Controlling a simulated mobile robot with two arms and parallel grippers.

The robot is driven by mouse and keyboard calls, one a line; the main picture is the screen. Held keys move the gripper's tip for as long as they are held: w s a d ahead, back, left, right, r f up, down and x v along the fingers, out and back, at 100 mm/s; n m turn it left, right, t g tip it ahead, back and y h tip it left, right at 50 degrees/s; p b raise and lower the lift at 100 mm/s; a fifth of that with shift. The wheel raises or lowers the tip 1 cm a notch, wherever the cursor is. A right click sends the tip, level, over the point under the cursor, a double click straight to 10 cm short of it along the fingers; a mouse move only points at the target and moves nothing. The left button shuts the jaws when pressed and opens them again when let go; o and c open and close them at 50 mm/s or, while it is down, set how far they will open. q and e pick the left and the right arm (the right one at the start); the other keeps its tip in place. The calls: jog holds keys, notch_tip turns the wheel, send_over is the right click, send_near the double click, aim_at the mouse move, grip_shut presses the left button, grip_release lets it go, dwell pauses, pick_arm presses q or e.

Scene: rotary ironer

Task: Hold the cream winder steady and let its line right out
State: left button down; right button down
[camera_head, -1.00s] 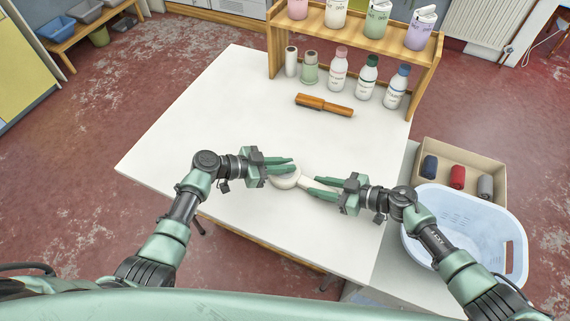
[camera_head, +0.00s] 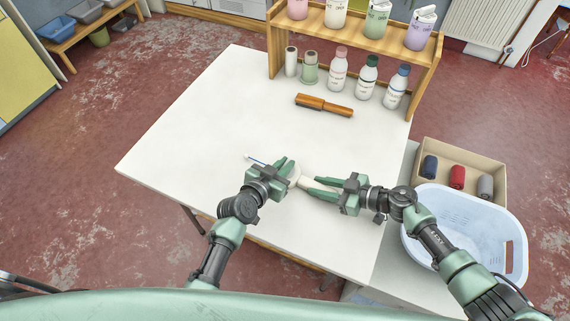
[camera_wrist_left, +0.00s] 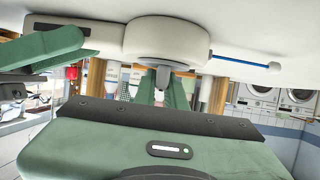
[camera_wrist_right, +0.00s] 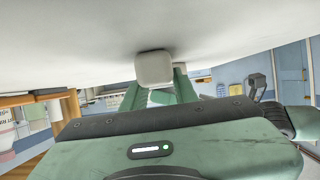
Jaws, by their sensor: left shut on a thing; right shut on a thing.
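The cream winder (camera_head: 296,177) is over the near middle of the white table, partly hidden by my grippers in the head view. Its round body (camera_wrist_left: 168,40) and the handle beside it show in the left wrist view. My right gripper (camera_head: 304,186) is shut on the handle, whose end (camera_wrist_right: 154,67) shows between its fingers. My left gripper (camera_head: 290,166) is shut on a small grey knob (camera_wrist_left: 162,78) on the round body.
An orange-brown brush (camera_head: 324,105) lies farther back, before a wooden shelf (camera_head: 425,75) with several bottles. A pale blue basket (camera_head: 465,235) and a box with rolled cloths (camera_head: 457,165) stand at right. The table's left part is clear.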

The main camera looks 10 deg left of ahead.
pick_arm(q)
jog(key=shift+f+n+y, duration=0.1)
jog(key=shift+n+y, duration=0.2)
jog(key=shift+y, duration=0.1)
pick_arm(e)
jog(key=shift+r, duration=0.1)
pick_arm(q)
jog(key=c, duration=1.5)
grip_release()
jog(key=shift+o, duration=0.2)
jog(key=v, duration=1.2)
